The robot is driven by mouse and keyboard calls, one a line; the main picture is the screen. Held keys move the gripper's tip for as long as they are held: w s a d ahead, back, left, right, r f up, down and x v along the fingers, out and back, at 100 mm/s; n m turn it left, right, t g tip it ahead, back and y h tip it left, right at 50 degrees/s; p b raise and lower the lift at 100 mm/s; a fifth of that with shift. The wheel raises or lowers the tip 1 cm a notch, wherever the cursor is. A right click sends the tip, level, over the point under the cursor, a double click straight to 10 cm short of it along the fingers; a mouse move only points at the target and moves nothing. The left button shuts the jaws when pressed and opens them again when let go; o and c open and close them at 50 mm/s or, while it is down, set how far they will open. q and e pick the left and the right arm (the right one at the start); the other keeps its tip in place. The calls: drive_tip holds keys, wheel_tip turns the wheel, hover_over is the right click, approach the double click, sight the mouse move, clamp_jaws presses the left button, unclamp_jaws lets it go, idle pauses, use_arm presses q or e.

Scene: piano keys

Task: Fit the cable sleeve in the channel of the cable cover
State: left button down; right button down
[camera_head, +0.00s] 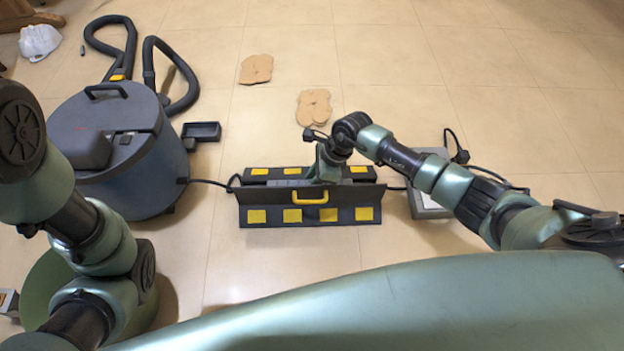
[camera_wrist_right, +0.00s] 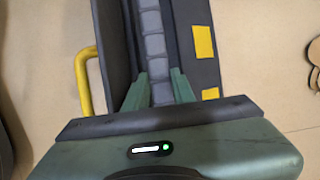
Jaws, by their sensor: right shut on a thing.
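The cable cover (camera_head: 346,216) is a long black piece with yellow patches on the floor in the middle of the head view. Its hinged lid with a yellow handle (camera_head: 310,201) stands open on the near side. The cable sleeve (camera_wrist_right: 152,43) is grey and segmented and runs along the channel between lid and far side; it also shows in the head view (camera_head: 284,183). My right gripper (camera_wrist_right: 161,88) is shut on the sleeve, one green finger on each side. I cannot tell how deep the sleeve sits. My left gripper is out of view.
A blue-grey vacuum cleaner (camera_head: 150,165) with a black hose stands left of the cover, joined by a cable. A grey box (camera_head: 428,204) stands to the right, partly behind my right arm. Brown flat pieces (camera_head: 314,106) lie beyond. The floor in front is clear.

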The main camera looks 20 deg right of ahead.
drive_tip(key=shift+f, duration=0.1)
drive_tip(key=shift+f+b, duration=0.6)
drive_tip(key=shift+f, duration=0.05)
drive_tip(key=c, duration=1.1)
unclamp_jaws()
drive_tip(key=o, duration=0.4)
drive_tip(key=shift+r, duration=0.1)
